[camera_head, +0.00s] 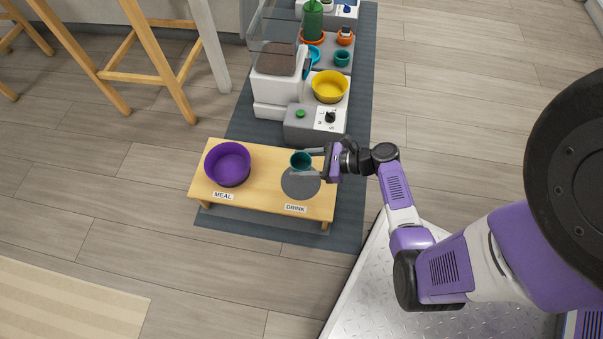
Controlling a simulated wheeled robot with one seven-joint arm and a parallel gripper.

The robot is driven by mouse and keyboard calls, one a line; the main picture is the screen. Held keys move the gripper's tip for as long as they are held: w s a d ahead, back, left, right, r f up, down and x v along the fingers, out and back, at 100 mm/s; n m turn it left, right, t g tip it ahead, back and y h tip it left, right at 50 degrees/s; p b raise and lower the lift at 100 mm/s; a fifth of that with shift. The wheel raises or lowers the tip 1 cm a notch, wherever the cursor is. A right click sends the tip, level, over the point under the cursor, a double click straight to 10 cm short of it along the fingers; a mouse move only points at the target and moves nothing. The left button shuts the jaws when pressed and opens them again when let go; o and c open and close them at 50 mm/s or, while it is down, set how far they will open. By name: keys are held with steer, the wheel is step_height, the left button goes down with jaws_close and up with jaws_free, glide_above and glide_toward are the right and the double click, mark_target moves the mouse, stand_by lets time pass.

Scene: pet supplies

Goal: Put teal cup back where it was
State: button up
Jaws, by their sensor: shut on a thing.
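My gripper (308,162) is shut on a teal cup (301,158) and reaches in from the right. The cup appears over the back part of the grey round spot (300,187) on the low wooden stand (262,181), behind the DRINK label (295,208). I cannot tell whether the cup is held clear of the stand. A second, small teal cup (342,58) stands on a grey platform further back.
A purple bowl (228,163) stands on the stand's left side, behind the MEAL label (223,196).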

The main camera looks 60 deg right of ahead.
mark_target(302, 182)
step_height(302, 182, down, 9)
steer(key=b, duration=0.5)
steer(key=o, duration=1.5)
steer(key=shift+o, duration=0.2)
steer(key=p+v, duration=0.4)
steer(key=v, duration=0.7)
steer(key=shift+r+p, duration=0.2)
steer(key=shift+p, duration=0.15)
steer(key=shift+s+d+r, duration=0.1)
steer(key=shift+s+d, duration=0.05)
steer(key=shift+s, duration=0.25)
